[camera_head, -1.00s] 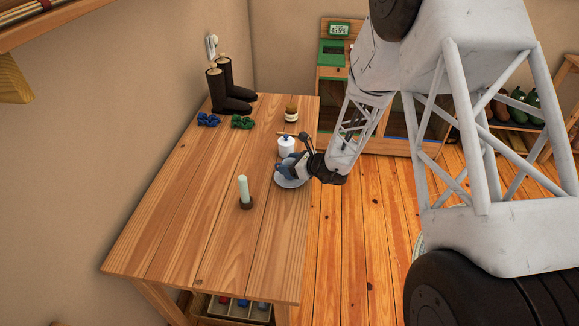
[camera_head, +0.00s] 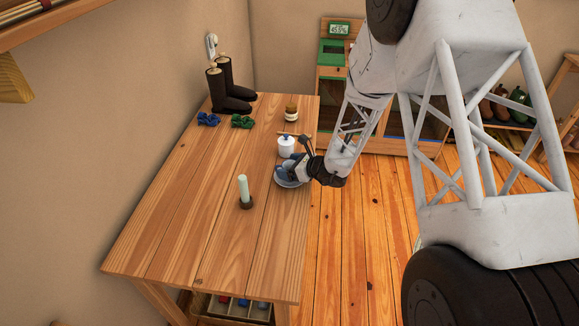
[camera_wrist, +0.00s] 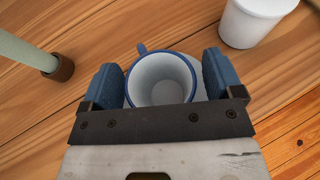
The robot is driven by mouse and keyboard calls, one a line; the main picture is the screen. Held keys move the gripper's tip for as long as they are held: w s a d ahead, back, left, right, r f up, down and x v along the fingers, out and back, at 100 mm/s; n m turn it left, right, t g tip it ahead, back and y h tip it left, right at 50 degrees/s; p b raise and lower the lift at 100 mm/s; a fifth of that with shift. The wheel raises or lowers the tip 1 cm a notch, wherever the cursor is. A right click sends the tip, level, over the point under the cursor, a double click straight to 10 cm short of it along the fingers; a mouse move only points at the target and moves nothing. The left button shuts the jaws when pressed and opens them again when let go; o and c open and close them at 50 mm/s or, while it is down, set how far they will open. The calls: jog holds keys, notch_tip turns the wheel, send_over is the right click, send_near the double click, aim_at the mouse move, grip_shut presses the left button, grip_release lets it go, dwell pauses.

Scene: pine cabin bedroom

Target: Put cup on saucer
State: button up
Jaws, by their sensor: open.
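The cup (camera_wrist: 160,80) is white with a blue rim and a blue handle at its upper left. In the wrist view it stands between the two blue fingers of my gripper (camera_wrist: 163,84), which is open around it. The pale saucer (camera_wrist: 198,70) shows in part beneath and beside the cup, which appears to be on it. In the head view the saucer's rim (camera_head: 291,186) shows at the table's right edge, below my gripper (camera_head: 289,168). There the fingers largely hide the cup.
A pale green candle in a dark holder (camera_head: 246,203) stands to the left and nearer. A brown-and-white jar (camera_head: 291,115), bows and boots (camera_head: 228,97) are farther back. The table's near part is clear.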

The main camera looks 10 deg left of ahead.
jog(key=shift+r, duration=0.1)
jog(key=shift+d+r, duration=0.1)
jog(key=shift+s+d+r, duration=0.25)
jog(key=shift+d, duration=0.3)
jog(key=v, duration=1)
jog(key=shift+s+d, duration=0.15)
jog(key=shift+d, duration=0.05)
